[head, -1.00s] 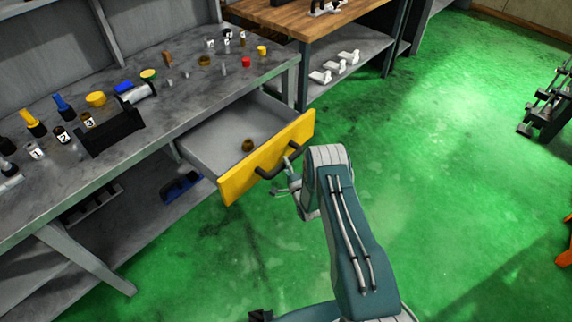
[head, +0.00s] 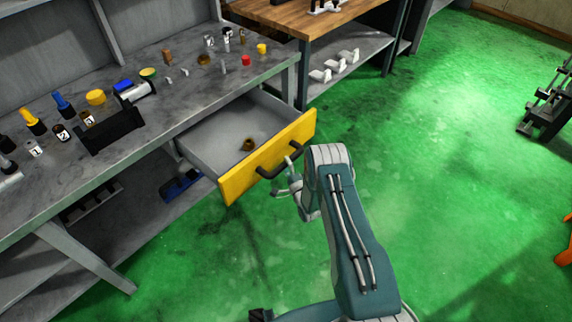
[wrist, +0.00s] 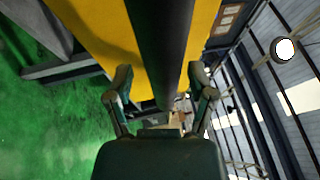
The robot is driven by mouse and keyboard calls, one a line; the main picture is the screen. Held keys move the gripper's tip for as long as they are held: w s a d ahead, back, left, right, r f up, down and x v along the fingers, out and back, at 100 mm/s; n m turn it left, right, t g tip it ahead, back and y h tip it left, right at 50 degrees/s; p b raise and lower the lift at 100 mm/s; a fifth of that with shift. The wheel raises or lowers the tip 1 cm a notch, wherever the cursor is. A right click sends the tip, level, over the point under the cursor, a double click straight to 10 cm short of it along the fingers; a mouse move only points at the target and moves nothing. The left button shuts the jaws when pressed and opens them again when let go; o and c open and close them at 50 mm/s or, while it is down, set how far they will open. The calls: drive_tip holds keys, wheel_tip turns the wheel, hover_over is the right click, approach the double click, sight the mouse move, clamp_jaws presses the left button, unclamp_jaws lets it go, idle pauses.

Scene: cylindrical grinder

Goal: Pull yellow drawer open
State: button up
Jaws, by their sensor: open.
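The yellow drawer (head: 238,182) stands pulled out from under the grey workbench, and its grey inside shows. A small brown round object (head: 247,144) lies in it. The dark bar handle (head: 280,160) is on the yellow front. My gripper (head: 285,178) is at the handle, in front of the drawer. In the wrist view, the handle (wrist: 160,45) runs between the two open fingers of my gripper (wrist: 160,85), with the yellow front (wrist: 100,35) behind it. I cannot tell whether the fingers touch the handle.
The grey workbench (head: 190,92) carries bottles, caps and a black holder (head: 108,135). A wooden-topped table (head: 300,18) with a lower shelf stands behind. A dark machine (head: 548,105) stands at the far right.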

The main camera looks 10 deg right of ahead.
drive_tip(key=v, duration=1.1)
drive_tip(key=shift+s+d+f, duration=0.15)
drive_tip(key=shift+s+f, duration=0.1)
drive_tip(key=w+r+n+g, duration=0.2)
drive_tip(key=w+r+n, duration=0.1)
drive_tip(key=w+r, duration=0.5)
wheel_tip(320, 180, up, 23)
drive_tip(key=s+d+n+g+h, duration=0.1)
drive_tip(key=n+g+h, duration=0.3)
drive_tip(key=n, duration=0.2)
drive_tip(key=s+r+n+g+h, duration=0.1)
drive_tip(key=s+r+n+g, duration=0.25)
drive_tip(key=s+r, duration=1.05)
drive_tip(key=s+a+n+g, duration=0.3)
drive_tip(key=s+g, duration=0.1)
drive_tip(key=s, duration=1.8)
drive_tip(key=shift+s+a+n+y, duration=0.2)
drive_tip(key=shift+s+n+y, duration=0.1)
drive_tip(key=shift+s+n, duration=0.1)
